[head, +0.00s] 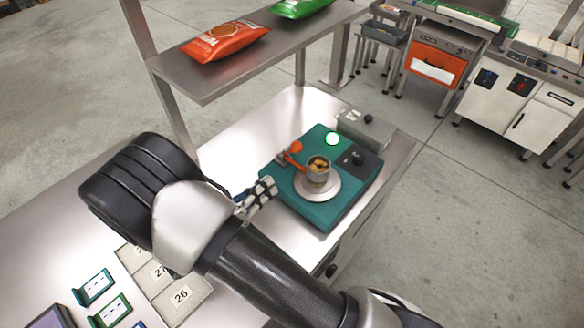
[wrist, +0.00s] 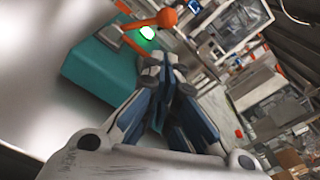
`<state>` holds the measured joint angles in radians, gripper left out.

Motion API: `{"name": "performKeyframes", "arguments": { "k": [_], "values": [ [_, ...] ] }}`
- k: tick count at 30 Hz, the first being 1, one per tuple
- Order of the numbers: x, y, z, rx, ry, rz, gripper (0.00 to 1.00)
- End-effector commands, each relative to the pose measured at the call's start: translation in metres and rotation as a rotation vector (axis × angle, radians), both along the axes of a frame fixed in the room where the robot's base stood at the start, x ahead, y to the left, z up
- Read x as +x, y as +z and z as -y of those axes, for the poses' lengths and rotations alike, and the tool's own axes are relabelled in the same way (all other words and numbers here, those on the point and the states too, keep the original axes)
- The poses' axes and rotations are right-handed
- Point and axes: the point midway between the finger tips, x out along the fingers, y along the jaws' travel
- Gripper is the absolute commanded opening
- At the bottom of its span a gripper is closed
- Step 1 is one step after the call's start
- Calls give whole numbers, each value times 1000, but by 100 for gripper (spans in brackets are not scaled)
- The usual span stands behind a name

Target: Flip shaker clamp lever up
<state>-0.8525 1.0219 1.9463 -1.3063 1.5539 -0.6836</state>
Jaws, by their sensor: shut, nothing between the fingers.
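The teal shaker (head: 328,205) stands on the steel bench and carries a glass jar (head: 318,172) on a round white plate. An orange clamp lever with a ball knob (head: 296,147) rises at the shaker's back left, beside the jar. In the wrist view the orange lever (wrist: 150,22) shows at the top, above the teal body (wrist: 100,72). My gripper (head: 268,186) is shut and empty, just left of the shaker and in front of the lever, apart from the knob. In the wrist view its fingertips (wrist: 168,68) are together below the lever.
A steel shelf (head: 205,85) with an orange packet (head: 226,41) overhangs the back left. Numbered compartments (head: 165,285) lie at the front left. Bare bench lies left of the shaker.

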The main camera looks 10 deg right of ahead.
Motion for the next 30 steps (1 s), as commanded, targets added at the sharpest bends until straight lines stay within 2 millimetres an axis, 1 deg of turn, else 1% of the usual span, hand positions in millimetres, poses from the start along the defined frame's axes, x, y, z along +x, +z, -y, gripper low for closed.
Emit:
{"name": "performKeyframes", "arguments": {
  "k": [4, 7, 15, 21, 25, 30],
  "values": [
    [2, -1, 4, 1, -3, 0, 0],
    [8, -2, 13, 1, -5, 0, 0],
    [35, -6, 54, 1, -6, 0, 0],
    [50, -7, 76, 1, -4, 0, 0],
    [55, -7, 82, 2, -2, 0, 0],
    [56, -6, 83, 2, -1, 0, 0]
  ]
}}
